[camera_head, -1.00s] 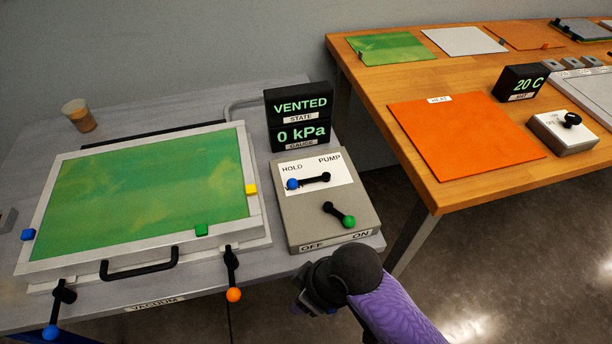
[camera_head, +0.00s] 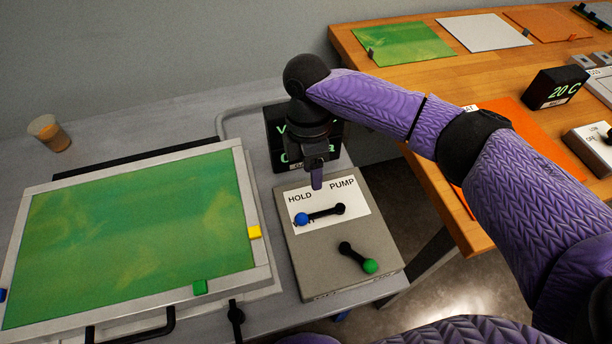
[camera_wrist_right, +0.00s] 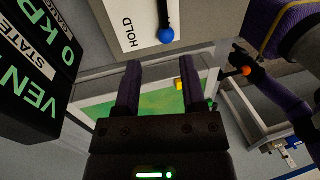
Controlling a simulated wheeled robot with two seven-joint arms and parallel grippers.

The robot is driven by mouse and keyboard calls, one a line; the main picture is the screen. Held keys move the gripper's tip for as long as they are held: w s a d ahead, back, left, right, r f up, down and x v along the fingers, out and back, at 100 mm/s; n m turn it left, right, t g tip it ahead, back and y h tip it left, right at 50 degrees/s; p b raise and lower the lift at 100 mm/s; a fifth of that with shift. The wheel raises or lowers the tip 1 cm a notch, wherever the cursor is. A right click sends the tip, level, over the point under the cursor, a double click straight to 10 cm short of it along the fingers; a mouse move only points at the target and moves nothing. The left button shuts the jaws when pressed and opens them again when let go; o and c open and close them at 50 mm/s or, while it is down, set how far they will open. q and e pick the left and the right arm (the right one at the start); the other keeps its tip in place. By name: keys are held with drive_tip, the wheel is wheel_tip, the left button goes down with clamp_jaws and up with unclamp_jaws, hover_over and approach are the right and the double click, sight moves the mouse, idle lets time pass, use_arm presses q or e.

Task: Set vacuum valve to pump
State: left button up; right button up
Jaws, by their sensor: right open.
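The vacuum valve is a black lever with a blue knob (camera_head: 302,219) on a grey control box (camera_head: 306,262). Its white plate reads HOLD and PUMP along the top; a label under the knob is mostly covered. The knob lies at the left, below HOLD, away from PUMP. It also shows in the wrist view (camera_wrist_right: 166,35). My right gripper (camera_head: 316,184) points down above the plate's top edge, between HOLD and PUMP. Its two fingers (camera_wrist_right: 160,78) are apart with nothing between them. A dark arm end, apparently my left, shows near an orange knob (camera_wrist_right: 246,70); its jaws are unclear.
A second lever with a green knob (camera_head: 370,266) is lower on the box. The state and gauge displays (camera_head: 276,140) stand behind, partly hidden by my right gripper.

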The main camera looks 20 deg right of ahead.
sight(315, 214)
drive_tip(key=b+x, duration=0.1)
drive_tip(key=x, duration=0.2)
drive_tip(key=b+x, duration=0.1)
drive_tip(key=x, duration=0.2)
drive_tip(key=b+x, duration=0.1)
drive_tip(key=x, duration=0.2)
drive_tip(key=shift+s+f, duration=0.2)
drive_tip(key=shift+s, duration=0.1)
drive_tip(key=shift+f, duration=0.15)
drive_tip(key=c, duration=0.6)
clamp_jaws()
use_arm(q)
drive_tip(key=s+f, duration=0.1)
drive_tip(key=s+a+f, duration=0.1)
drive_tip(key=f, duration=0.1)
drive_tip(key=shift+s, duration=0.25)
drive_tip(key=shift+d, duration=0.1)
drive_tip(key=shift+s+g, duration=0.25)
drive_tip(key=shift+g, duration=0.05)
drive_tip(key=shift+s+a, duration=0.35)
drive_tip(key=shift+a, duration=0.2)
